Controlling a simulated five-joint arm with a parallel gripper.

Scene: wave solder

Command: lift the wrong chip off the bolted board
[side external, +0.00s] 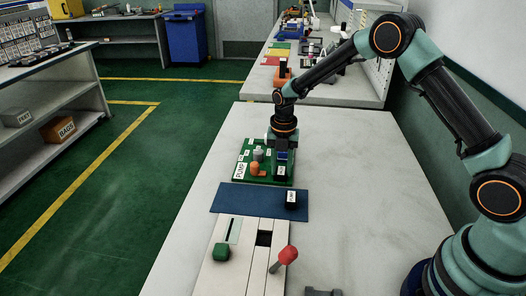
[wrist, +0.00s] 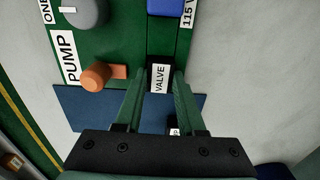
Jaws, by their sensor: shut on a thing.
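The black chip labelled VALVE (wrist: 160,78) is between the tips of my gripper's two green fingers (wrist: 161,85) in the wrist view. My gripper (side external: 281,160) is shut on it at the near right part of the green board (side external: 263,181). In the side view the chip (side external: 280,172) shows small and dark at the board; I cannot tell whether it is seated or slightly raised. The board (wrist: 120,42) carries a PUMP label, an orange knob (wrist: 96,77), a grey cylinder (wrist: 86,10) and a blue block (wrist: 164,7).
A blue mat (side external: 240,200) lies in front of the board, with another black chip (side external: 292,199) on its right. Nearer stands a pale slotted fixture (side external: 233,264) with a green knob (side external: 221,252) and a red-knobbed lever (side external: 288,255). The table right of the board is clear.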

